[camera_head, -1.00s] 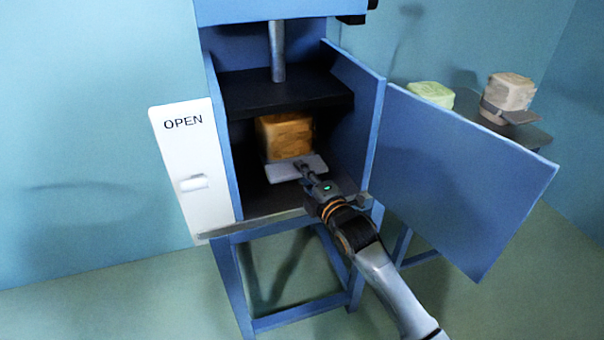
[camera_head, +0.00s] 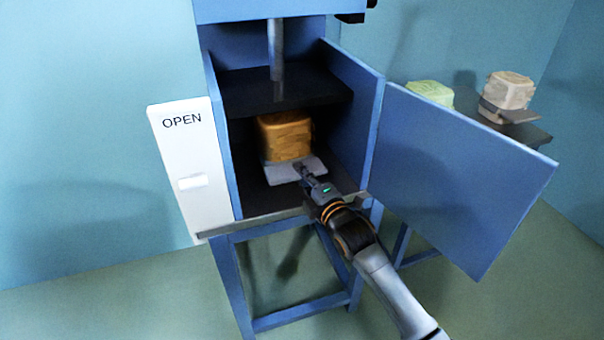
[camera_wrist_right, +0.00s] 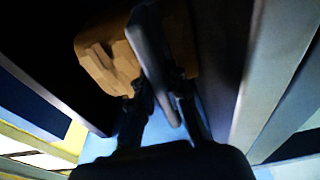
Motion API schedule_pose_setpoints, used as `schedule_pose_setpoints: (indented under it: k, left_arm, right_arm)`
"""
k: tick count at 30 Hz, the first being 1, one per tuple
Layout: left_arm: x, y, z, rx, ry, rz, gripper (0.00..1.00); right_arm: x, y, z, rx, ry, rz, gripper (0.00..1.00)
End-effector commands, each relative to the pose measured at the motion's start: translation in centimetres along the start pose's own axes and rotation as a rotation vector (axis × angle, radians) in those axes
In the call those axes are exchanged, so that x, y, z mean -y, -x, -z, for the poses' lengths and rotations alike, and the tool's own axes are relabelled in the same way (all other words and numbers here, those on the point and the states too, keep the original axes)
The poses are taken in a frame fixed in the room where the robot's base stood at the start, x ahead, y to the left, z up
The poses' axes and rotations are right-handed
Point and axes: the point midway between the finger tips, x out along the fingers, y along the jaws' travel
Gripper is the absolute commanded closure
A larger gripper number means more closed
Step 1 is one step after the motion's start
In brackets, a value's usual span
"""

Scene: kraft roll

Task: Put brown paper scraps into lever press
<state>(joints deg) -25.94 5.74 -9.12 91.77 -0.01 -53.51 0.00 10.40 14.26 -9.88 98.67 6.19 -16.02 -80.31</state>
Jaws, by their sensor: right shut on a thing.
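The brown paper scraps (camera_head: 286,137) form a block inside the blue lever press (camera_head: 362,110), below its black plate (camera_head: 285,90). The block rests on a pale flat tray (camera_head: 284,173) on the press floor. My right gripper (camera_head: 303,170) reaches into the open front and is shut on the front edge of this tray. In the right wrist view, the brown block (camera_wrist_right: 105,55) shows behind the tray, which stands edge-on between the fingers (camera_wrist_right: 165,95). My left gripper is not in view.
The press door (camera_head: 460,180) hangs open to the right of my arm. A white panel marked OPEN (camera_head: 184,150) is at the left. A dark side table (camera_head: 525,130) behind the door holds a green block (camera_head: 431,92) and a pale block (camera_head: 508,90).

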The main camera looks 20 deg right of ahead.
Motion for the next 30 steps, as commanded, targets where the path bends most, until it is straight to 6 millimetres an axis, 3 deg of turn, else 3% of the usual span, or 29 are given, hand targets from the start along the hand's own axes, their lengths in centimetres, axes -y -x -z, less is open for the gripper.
schedule_pose_setpoints:
  k: [8,9,12,23,30]
  left_arm:
    - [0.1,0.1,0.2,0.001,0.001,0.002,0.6]
    - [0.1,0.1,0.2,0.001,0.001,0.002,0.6]
    - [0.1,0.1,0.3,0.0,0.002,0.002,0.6]
    - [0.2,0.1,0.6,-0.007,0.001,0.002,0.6]
    - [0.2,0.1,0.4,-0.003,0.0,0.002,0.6]
  right_arm:
    - [0.1,0.0,0.0,0.0,0.001,-0.001,1.0]
    - [0.1,0.0,0.0,0.0,0.001,0.0,0.79]
    - [0.1,0.0,0.0,0.0,0.001,0.0,0.59]
    - [0.3,0.4,0.0,0.001,0.001,0.004,0.59]
    - [0.3,4.3,0.0,0.0,0.002,0.005,0.59]
